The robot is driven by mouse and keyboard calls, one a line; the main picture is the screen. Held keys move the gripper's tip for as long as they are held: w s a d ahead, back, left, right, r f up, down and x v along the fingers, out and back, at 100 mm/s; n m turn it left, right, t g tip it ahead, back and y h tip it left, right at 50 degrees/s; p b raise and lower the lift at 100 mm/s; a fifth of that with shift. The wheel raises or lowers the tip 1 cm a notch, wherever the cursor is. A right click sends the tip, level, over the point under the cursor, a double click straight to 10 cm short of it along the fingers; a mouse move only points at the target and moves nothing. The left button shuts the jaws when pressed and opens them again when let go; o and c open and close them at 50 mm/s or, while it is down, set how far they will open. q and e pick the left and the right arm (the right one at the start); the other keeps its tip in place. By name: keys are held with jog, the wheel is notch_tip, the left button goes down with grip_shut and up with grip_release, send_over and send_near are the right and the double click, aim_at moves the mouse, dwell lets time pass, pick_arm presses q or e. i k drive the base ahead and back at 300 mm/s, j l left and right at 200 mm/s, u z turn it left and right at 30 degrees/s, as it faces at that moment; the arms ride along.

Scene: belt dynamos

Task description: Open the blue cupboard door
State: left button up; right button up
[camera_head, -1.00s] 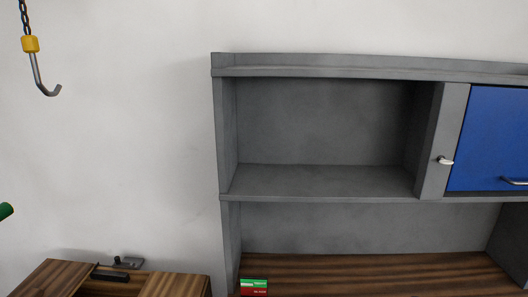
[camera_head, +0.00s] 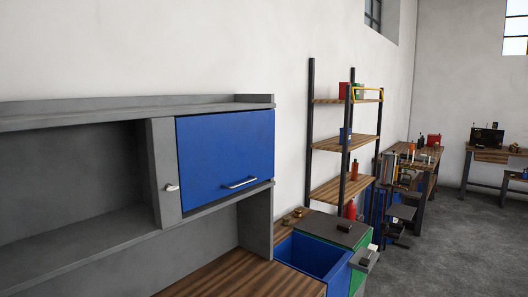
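The blue cupboard door (camera_head: 225,150) is shut in the upper right part of a grey wall cabinet (camera_head: 163,165). A metal bar handle (camera_head: 240,183) runs along the door's lower edge, right of its middle. A small light-coloured knob or latch (camera_head: 171,187) sits on the grey panel just left of the door. Neither of my grippers shows in the head view, so nothing of mine is seen touching the door or the handle.
A wooden worktop (camera_head: 235,275) lies below the cabinet. A blue open bin (camera_head: 313,257) stands at its right end. Farther right are a tall shelf rack (camera_head: 345,141) and workbenches. Grey floor (camera_head: 450,245) at the right is clear.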

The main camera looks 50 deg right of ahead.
aim_at(222, 155)
jog(key=z, duration=1.35)
